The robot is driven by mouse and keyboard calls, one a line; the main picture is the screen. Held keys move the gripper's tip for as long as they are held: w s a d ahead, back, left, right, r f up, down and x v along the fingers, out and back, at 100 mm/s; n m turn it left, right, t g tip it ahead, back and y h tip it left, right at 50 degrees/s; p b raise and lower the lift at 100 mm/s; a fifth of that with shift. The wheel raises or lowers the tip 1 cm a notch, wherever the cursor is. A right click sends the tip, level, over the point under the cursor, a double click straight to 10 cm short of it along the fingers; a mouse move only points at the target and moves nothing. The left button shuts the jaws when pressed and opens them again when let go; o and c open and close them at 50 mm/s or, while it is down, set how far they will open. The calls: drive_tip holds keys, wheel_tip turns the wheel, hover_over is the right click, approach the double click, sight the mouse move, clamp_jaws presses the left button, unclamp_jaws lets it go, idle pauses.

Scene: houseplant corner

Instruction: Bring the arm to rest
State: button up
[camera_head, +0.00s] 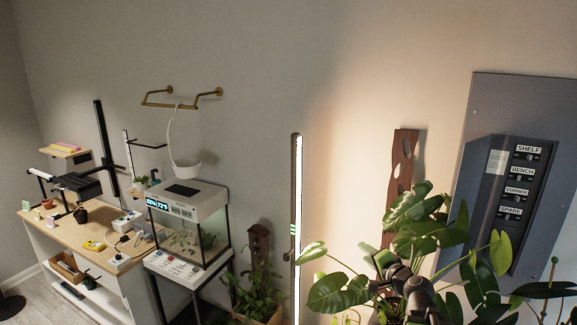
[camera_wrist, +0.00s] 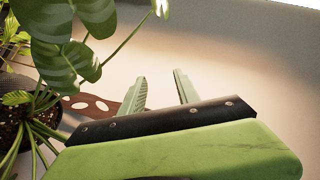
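My gripper (camera_wrist: 162,76) shows in the wrist view with its two pale green ribbed fingers spread apart and nothing between them. Behind the gap is a plain wall. Large split green leaves (camera_wrist: 60,60) hang close on the left of the fingers in the wrist view. In the head view, dark arm parts, apparently mine, show low on the right among the leaves of a big plant (camera_head: 425,240). My fingers cannot be made out there.
A wall panel with a switch box (camera_head: 500,190) stands right of the plant. A lit vertical lamp (camera_head: 298,220) and a brown slotted board (camera_head: 402,170) are to its left. A glass tank (camera_head: 190,235) and a workbench (camera_head: 80,235) stand farther left.

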drive_tip(key=s+a+f+n+g+y+b, duration=0.1)
drive_tip(key=s+a+f+n+g+b, duration=0.35)
drive_tip(key=a+f, duration=0.6)
drive_tip(key=s+a+f+n+g+b, duration=0.3)
drive_tip(key=s+a+f+n+g, duration=0.2)
drive_tip(key=a+f, duration=0.5)
drive_tip(key=s+d+f+n+g+h+p, duration=0.1)
drive_tip(key=s+d+f+g+h, duration=0.4)
drive_tip(key=s+d, duration=0.5)
drive_tip(key=shift+s+d+f, duration=0.3)
drive_tip(key=shift+s, duration=0.05)
